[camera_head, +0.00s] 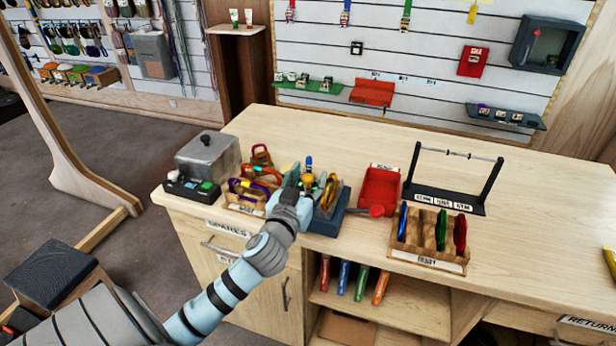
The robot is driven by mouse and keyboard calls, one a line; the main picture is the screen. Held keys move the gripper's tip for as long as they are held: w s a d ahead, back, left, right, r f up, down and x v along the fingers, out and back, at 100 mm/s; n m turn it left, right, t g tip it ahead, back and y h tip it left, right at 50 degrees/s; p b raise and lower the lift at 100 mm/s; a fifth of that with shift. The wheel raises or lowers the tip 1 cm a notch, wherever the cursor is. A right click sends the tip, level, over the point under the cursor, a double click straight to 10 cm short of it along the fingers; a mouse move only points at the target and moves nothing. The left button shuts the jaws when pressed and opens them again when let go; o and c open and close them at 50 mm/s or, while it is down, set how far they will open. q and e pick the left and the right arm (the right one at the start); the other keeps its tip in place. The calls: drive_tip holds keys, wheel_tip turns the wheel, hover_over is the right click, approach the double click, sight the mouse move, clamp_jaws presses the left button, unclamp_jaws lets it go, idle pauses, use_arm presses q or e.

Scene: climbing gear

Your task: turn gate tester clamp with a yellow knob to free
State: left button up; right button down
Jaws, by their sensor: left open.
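The gate tester (328,225) is a blue-based device on the wooden counter, left of the red tray. A small yellow knob (308,181) shows on it, with a blue tip above. A yellow-orange carabiner (328,191) stands just right of the knob. My left gripper (298,181) reaches in from the lower left, open, with its fingers close to the left side of the knob. I cannot tell whether they touch it. The gripper and wrist hide the left part of the tester. My right gripper is not in view.
A tray of colourful carabiners (240,203) and a grey box (208,158) sit left of the gripper. A red tray (379,188), a carabiner rack (430,258) and a black bar stand (445,199) are to the right.

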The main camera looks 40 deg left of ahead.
use_arm(q)
drive_tip(key=shift+c, duration=0.5)
clamp_jaws()
